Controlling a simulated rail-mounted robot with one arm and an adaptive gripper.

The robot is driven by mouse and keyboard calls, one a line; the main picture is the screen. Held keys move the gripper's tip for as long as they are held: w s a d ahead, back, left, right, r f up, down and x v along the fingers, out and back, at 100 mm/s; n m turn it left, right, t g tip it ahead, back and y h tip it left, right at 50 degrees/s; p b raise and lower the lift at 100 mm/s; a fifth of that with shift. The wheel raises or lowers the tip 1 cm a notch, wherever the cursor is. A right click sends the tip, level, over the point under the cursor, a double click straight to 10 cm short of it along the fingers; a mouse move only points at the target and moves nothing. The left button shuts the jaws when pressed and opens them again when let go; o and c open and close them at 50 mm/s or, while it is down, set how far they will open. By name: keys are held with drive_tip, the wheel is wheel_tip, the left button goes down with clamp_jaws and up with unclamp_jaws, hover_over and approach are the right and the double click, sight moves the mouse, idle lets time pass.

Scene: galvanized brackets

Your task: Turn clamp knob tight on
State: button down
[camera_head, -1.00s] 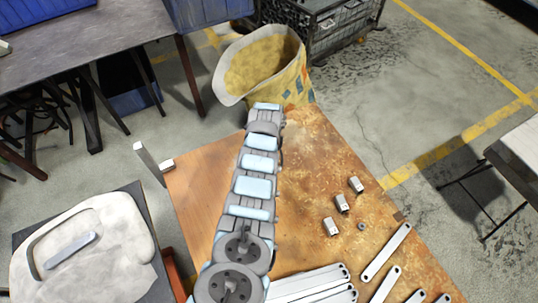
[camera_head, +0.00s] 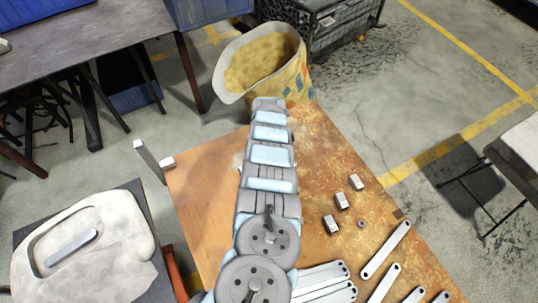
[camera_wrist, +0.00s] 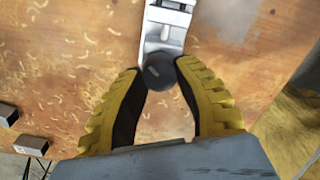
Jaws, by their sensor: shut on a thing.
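The clamp (camera_wrist: 165,25) is a silver metal bar piece at the top centre of the wrist view, over the wooden table. Its dark round knob (camera_wrist: 158,72) sits at the near end of the metal. My gripper (camera_wrist: 160,76) has yellow ribbed fingers with dark inner pads. The fingertips are closed on the knob, one on each side. In the head view my arm hides the gripper, the knob and the clamp.
The rusty wooden table (camera_head: 318,150) carries small metal blocks (camera_head: 342,201) and flat grey bars (camera_head: 386,250) at right. A grey upright bracket (camera_head: 150,162) stands at its left edge. A yellow-lined sack (camera_head: 262,62) stands beyond the far end. Wood shavings litter the tabletop.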

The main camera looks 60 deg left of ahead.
drive_tip(key=n+b, duration=0.1)
drive_tip(key=n, duration=0.2)
drive_tip(key=c, duration=0.9)
unclamp_jaws()
drive_tip(key=shift+o, duration=0.2)
